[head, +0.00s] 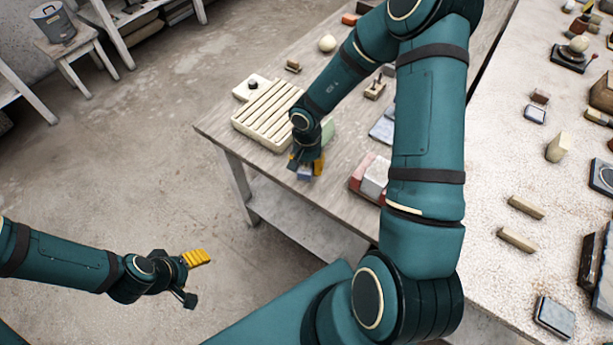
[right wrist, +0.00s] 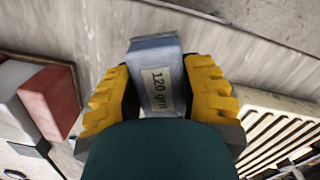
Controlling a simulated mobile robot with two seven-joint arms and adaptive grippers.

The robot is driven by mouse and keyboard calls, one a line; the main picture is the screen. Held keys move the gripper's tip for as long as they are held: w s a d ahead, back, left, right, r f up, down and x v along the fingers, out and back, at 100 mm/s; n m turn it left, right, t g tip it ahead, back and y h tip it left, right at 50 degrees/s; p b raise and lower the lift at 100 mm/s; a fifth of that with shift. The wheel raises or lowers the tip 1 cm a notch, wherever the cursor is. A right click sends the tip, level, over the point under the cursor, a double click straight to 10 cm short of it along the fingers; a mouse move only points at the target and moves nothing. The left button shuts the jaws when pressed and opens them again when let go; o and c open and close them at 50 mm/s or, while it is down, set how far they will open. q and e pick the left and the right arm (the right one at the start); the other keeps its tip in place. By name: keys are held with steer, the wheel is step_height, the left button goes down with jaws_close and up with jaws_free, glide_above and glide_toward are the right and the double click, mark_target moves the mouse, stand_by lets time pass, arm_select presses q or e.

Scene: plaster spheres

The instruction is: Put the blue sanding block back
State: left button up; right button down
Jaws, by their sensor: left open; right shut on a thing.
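The blue sanding block (right wrist: 154,52), a grey-blue piece with a label reading "120 grit", is between the yellow fingers of my right gripper (right wrist: 158,85). In the head view the block (head: 304,174) shows partly below my right gripper (head: 306,164), near the front edge of the wooden table (head: 235,142). I cannot tell whether it touches the tabletop. My left gripper (head: 191,279) is open and empty, over the floor to the left of the table.
A cream slatted rack (head: 262,112) lies left of my right gripper. A red block and a pale block (head: 375,177) sit to its right. A pale ball (head: 327,43) and small pieces stand further back. Another table (head: 500,150) with several items is at right.

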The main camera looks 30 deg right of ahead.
mark_target(307, 176)
steer(key=shift+f+b, duration=0.6)
steer(key=shift+f, duration=1.7)
steer(key=shift+r, duration=0.1)
steer(key=shift+f, duration=0.2)
steer(key=c, duration=0.6)
jaws_free()
